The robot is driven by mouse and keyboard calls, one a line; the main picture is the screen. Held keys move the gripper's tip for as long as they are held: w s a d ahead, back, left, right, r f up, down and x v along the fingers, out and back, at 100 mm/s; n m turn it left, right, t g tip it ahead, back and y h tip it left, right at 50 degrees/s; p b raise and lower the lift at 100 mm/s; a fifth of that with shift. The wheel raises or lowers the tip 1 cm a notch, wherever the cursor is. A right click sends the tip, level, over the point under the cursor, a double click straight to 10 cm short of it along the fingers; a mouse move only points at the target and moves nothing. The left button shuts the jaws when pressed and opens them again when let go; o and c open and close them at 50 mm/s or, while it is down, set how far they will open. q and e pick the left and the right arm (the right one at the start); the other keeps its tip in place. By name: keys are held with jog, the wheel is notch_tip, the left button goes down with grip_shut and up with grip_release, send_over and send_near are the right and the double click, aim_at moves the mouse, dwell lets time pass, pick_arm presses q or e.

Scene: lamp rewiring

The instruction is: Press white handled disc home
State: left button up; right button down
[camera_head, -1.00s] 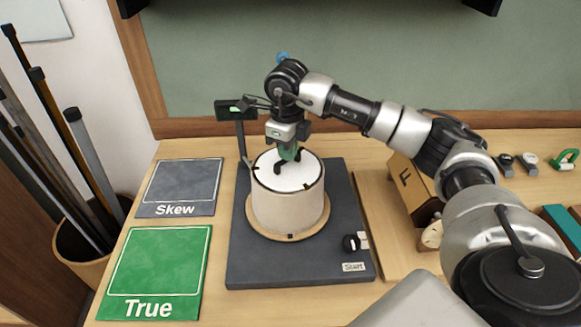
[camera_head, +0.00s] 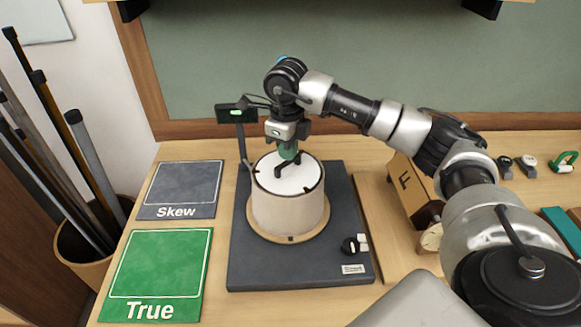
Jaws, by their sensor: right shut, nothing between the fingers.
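The white disc (camera_head: 296,181) with a dark handle (camera_head: 281,171) lies in the top of a beige drum (camera_head: 290,212). Dark notches or clips show at the drum's rim. The drum stands on a round wooden ring on a dark base plate (camera_head: 250,268). My right gripper (camera_head: 287,154) is directly above the disc, pointing down, its fingers shut at the handle's top. Whether it touches the handle I cannot tell. My left gripper is out of view.
A small display on a post (camera_head: 237,114) stands close behind the drum. A black knob (camera_head: 350,245) sits on the plate's front right. A grey Skew mat (camera_head: 182,185) and a green True mat (camera_head: 160,265) lie to the left. A box marked F (camera_head: 408,190) stands to the right.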

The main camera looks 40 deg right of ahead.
jog(key=shift+r+p, duration=1.5)
jog(key=shift+r, duration=1.3)
jog(key=shift+f, duration=0.1)
